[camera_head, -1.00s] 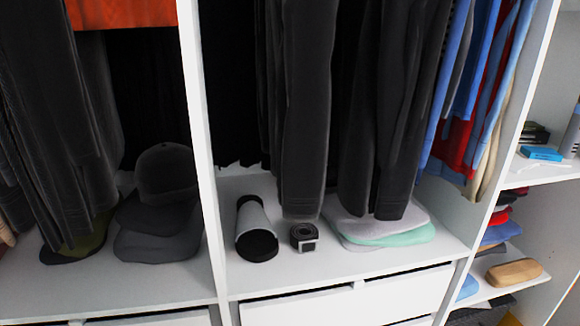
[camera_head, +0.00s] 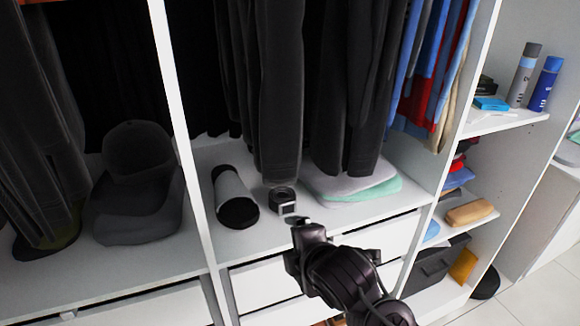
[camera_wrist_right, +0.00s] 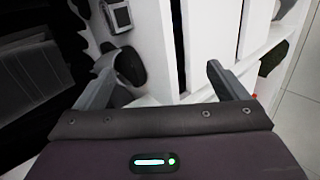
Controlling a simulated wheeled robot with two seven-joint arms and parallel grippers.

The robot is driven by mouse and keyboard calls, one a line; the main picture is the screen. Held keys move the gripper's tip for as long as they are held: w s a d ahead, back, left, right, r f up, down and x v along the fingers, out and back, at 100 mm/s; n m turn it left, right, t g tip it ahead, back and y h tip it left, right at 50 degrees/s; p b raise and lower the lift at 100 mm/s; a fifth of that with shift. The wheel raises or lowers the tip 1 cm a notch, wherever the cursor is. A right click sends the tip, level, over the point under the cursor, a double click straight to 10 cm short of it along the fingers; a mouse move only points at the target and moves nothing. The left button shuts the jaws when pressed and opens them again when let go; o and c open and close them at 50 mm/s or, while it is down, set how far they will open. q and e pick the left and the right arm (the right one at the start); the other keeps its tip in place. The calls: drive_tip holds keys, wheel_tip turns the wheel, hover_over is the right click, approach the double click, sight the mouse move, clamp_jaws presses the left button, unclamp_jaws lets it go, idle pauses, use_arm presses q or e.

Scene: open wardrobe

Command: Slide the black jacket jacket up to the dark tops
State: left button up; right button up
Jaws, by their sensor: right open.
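Several dark garments hang in the middle bay, above its shelf. One long dark jacket (camera_head: 276,95) hangs at the left of the bay. Another dark garment (camera_head: 348,105) hangs right of it, with a gap between them low down. Which one is the black jacket of the task I cannot tell for sure. My right gripper (camera_head: 303,222) is low in front of the shelf's front edge, below the hems and touching no garment. In the right wrist view my right gripper (camera_wrist_right: 163,78) is open with nothing between its fingers. My left gripper is out of view.
Blue and red clothes (camera_head: 430,65) hang at the right. White upright panels (camera_head: 178,120) bound the bay; drawers (camera_head: 265,288) lie below.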

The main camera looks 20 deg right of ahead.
sight(278, 121)
drive_tip(key=w+r+n+t, duration=0.2)
drive_tip(key=r+n, duration=0.4)
drive_tip(key=w+r+n+t, duration=0.2)
drive_tip(key=r+n, duration=0.4)
drive_tip(key=r, duration=0.1)
drive_tip(key=w+d+r+n+t, duration=0.1)
drive_tip(key=w+r+n+t, duration=0.2)
drive_tip(key=r+n, duration=0.3)
drive_tip(key=shift+r, duration=0.45)
drive_tip(key=shift+w+r, duration=0.15)
drive_tip(key=shift+r, duration=0.05)
drive_tip(key=w+p, duration=0.4)
drive_tip(key=w, duration=0.2)
drive_tip(key=shift+w, duration=0.8)
drive_tip(key=c, duration=1.6)
drive_tip(key=shift+d, duration=0.1)
drive_tip(key=shift+c, duration=0.2)
drive_tip(key=shift+d, duration=0.1)
